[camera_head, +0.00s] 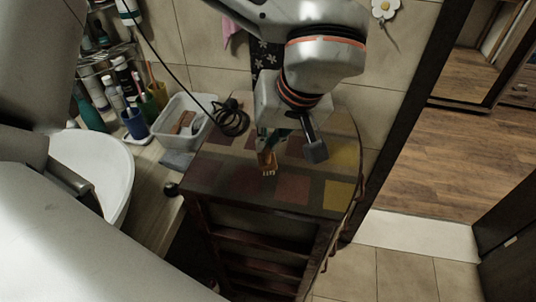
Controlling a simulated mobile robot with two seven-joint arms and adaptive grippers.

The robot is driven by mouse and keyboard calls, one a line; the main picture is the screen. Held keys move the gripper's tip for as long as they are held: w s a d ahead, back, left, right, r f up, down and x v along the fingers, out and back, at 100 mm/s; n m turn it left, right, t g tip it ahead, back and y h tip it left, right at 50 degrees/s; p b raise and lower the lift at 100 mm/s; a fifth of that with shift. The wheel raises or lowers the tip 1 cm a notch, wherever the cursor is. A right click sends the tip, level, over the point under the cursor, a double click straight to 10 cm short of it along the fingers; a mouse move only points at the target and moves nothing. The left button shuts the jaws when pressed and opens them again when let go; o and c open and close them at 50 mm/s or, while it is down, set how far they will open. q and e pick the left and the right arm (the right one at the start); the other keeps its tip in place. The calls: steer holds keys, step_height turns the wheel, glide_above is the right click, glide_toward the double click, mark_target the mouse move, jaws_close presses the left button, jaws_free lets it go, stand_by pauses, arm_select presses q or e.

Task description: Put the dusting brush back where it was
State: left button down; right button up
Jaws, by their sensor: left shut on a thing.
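The dusting brush (267,161) looks small, with an orange-brown body and pale bristles pointing down. It is in my left gripper (290,150), over the checkered top of a small wooden cabinet (230,184). One grey fingertip shows to the right of the brush; the other finger is mostly hidden by the gripper body. The brush is close to the cabinet top, and I cannot tell if the bristles touch it. My right gripper is not in view.
A coiled black cable (231,118) lies at the cabinet's back left. A white bin (181,124) with items, several bottles and cups, and a white basin (98,165) stand at left. The front of the cabinet top is clear. A doorway opens at right.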

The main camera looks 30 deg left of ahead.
mark_target(268, 157)
arm_select(q)
steer(key=shift+f, duration=2)
steer(key=shift+f, duration=0.15)
steer(key=c, duration=2.2)
jaws_free()
steer(key=shift+d+r, duration=0.15)
steer(key=shift+r, duration=0.3)
steer(key=v, duration=1.1)
steer(key=shift+s+r, duration=0.1)
steer(key=shift+r, duration=0.05)
